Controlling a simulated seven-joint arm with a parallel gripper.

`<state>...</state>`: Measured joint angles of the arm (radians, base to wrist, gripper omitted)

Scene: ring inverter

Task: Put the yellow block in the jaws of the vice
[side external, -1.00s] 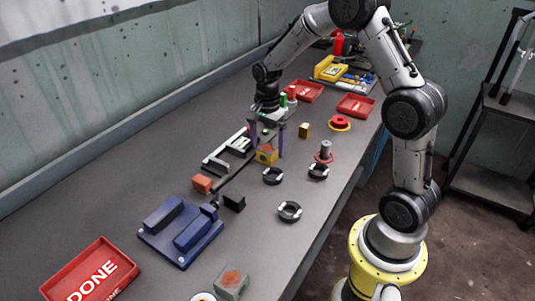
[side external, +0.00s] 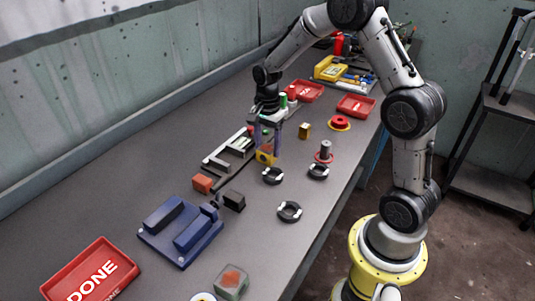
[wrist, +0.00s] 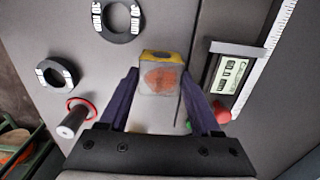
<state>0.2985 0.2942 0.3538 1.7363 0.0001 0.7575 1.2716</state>
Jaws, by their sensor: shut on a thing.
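The yellow block (side external: 265,158) is between the fingertips of my gripper (side external: 267,151) in the side view, low at the table beside the caliper. In the wrist view its yellow edge (wrist: 162,56) shows beyond a greyish face with an orange-brown patch. My gripper (wrist: 160,80) is shut on it, one finger on each side. Whether the block touches the table is unclear. The blue vice (side external: 180,232) stands at the front left of the table, its two raised jaws apart with an empty gap. The vice is not in the wrist view.
A caliper (side external: 216,163) lies left of my gripper. An orange block (side external: 203,183) and a black block (side external: 234,200) lie between gripper and vice. Black rings (side external: 289,211) and a peg (side external: 325,150) stand rightward. A red DONE tray (side external: 128,262) is at front left.

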